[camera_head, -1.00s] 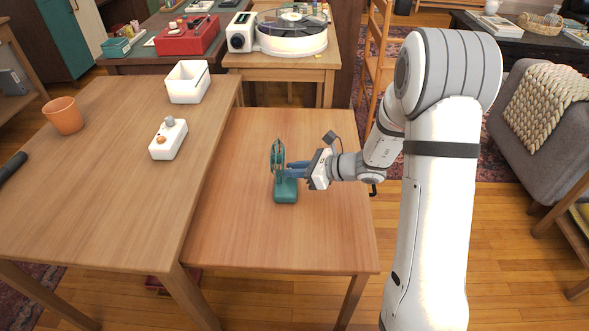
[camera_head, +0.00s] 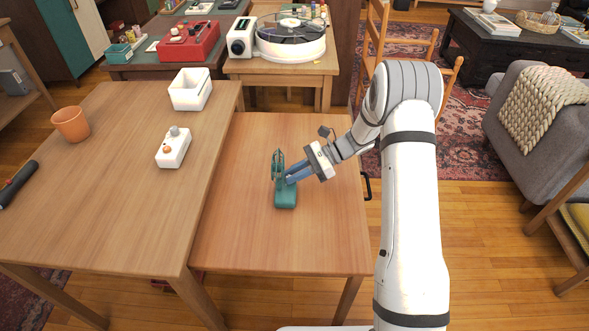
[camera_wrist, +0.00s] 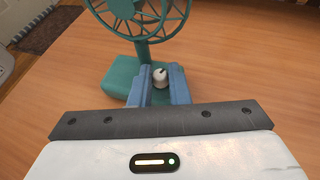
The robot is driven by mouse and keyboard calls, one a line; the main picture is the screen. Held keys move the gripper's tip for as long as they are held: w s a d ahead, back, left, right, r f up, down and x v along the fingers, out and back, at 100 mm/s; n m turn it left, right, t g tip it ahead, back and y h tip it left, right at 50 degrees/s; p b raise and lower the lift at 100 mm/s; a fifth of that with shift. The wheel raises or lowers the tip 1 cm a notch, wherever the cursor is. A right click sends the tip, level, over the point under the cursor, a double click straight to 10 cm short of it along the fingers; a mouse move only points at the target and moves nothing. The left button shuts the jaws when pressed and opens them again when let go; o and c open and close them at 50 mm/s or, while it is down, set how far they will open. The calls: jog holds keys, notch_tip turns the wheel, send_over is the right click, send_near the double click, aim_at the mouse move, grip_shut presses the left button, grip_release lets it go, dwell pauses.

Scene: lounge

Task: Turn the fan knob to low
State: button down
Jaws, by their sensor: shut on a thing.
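A small teal desk fan stands on the wooden table, its base (camera_head: 285,196) toward me and its caged head (camera_head: 278,163) above. In the wrist view the fan base (camera_wrist: 121,82) and round cage (camera_wrist: 140,17) show at the top. A small pale knob (camera_wrist: 159,76) with a dark mark sits at the front of the base. My gripper (camera_head: 294,175) reaches in from the right. In the wrist view its blue fingers (camera_wrist: 159,84) stand on either side of the knob, shut on it. The mark's exact setting is too small to read.
A white box with knobs (camera_head: 173,148), a white bin (camera_head: 190,90) and a terracotta pot (camera_head: 70,124) are on the left table. A record player (camera_head: 291,40) stands behind. The table front (camera_head: 275,245) is clear.

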jog(key=shift+w+a+n+g+h+p, duration=0.15)
jog(key=shift+n+g+h+p, duration=0.3)
jog(key=shift+n+g, duration=0.6)
jog(key=shift+w+n+g+h+p, duration=0.1)
jog(key=shift+n+g+h+p, duration=0.15)
jog(key=shift+n+g+h, duration=0.55)
jog(key=shift+n+g, duration=0.35)
jog(key=shift+g, duration=0.1)
jog(key=c, duration=1.6)
grip_release()
jog(key=shift+c, duration=0.2)
jog(key=p+v, duration=0.1)
jog(key=v, duration=0.6)
jog(key=shift+w+d+r, duration=0.15)
jog(key=shift+w+d, duration=0.05)
jog(key=shift+d, duration=0.15)
jog(key=shift+r, duration=0.1)
